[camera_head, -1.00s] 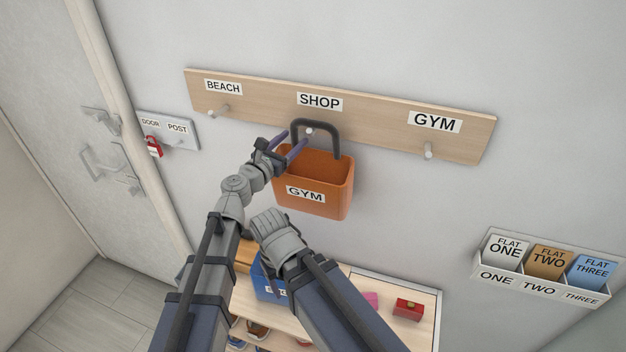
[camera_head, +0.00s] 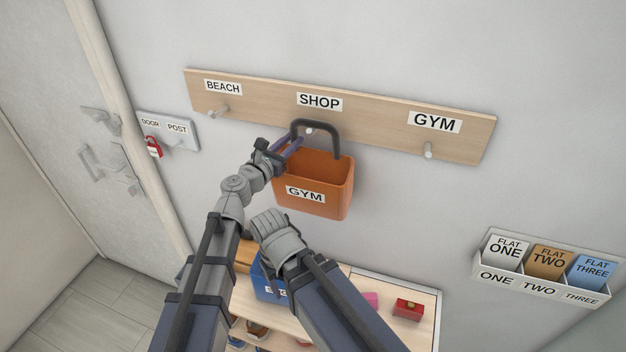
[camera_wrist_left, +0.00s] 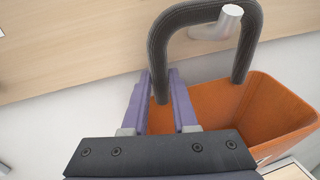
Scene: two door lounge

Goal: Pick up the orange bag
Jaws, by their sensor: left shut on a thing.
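The orange bag (camera_head: 318,190), labelled GYM, hangs by its dark handle (camera_head: 322,125) at the SHOP peg (camera_head: 309,131) of the wooden board. In the left wrist view the bag (camera_wrist_left: 262,115) opens below the peg (camera_wrist_left: 231,14), which sits inside the handle's arch. My left gripper (camera_head: 292,144) is at the left side of the handle. In the left wrist view my left gripper (camera_wrist_left: 160,85) has its two purple fingers on either side of the handle's left leg, shut on it. My right arm shows, but its fingertips are hidden.
The board also has a BEACH peg (camera_head: 219,111) and a GYM peg (camera_head: 428,151), both empty. A blue bag (camera_head: 270,284) and a red box (camera_head: 408,308) are on the low shelf unit below. A mail holder (camera_head: 540,281) is on the wall at right.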

